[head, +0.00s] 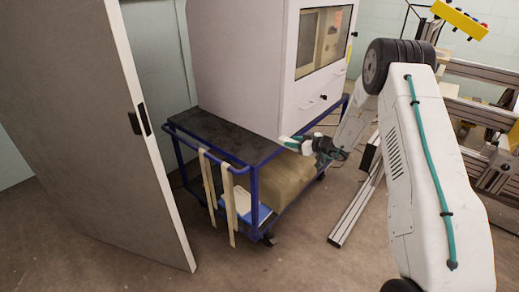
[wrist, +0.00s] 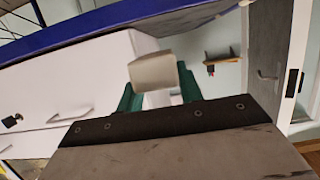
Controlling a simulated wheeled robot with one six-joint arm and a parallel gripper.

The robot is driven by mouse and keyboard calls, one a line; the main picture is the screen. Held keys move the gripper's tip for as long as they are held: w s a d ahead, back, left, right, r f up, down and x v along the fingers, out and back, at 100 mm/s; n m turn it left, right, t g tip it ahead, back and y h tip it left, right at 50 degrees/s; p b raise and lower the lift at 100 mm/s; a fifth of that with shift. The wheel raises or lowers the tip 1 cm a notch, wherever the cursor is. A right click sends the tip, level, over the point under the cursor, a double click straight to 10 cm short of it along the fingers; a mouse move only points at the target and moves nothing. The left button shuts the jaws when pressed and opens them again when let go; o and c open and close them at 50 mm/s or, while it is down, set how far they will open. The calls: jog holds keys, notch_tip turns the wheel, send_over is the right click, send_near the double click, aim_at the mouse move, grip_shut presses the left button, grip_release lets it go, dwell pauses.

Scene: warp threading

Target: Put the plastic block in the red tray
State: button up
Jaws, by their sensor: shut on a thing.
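The plastic block looks like a pale beige block (wrist: 153,70) in the wrist view. It sits between the green fingers of my gripper (wrist: 160,91), which is shut on it. In the head view my gripper (head: 301,144) is beside the near right edge of the blue-framed cart, around the height of its dark top. A small pale end shows at its tip there, too small to tell block from finger. I cannot make out the red tray in either view.
The cart (head: 222,140) carries a large white cabinet machine (head: 245,60). Pale straps (head: 229,200) hang from its handle, and a brown bulky item (head: 285,180) lies on its lower shelf. A grey door (head: 90,120) stands left. Metal rails (head: 352,210) lie on the floor right.

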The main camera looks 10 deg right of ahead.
send_over(261, 152)
jog(key=shift+s+d+f, duration=0.1)
jog(key=shift+d+f, duration=0.35)
jog(key=shift+f, duration=0.15)
jog(key=shift+w+a+f, duration=0.1)
jog(key=shift+a+f, duration=0.05)
jog(key=shift+f, duration=0.45)
jog(key=shift+w+a+f, duration=0.1)
jog(key=shift+a+f, duration=0.1)
jog(key=shift+f, duration=0.4)
jog(key=shift+w+a+f, duration=0.1)
jog(key=shift+a+f, duration=0.05)
jog(key=shift+f, duration=0.45)
jog(key=shift+f, duration=0.1)
jog(key=o, duration=1)
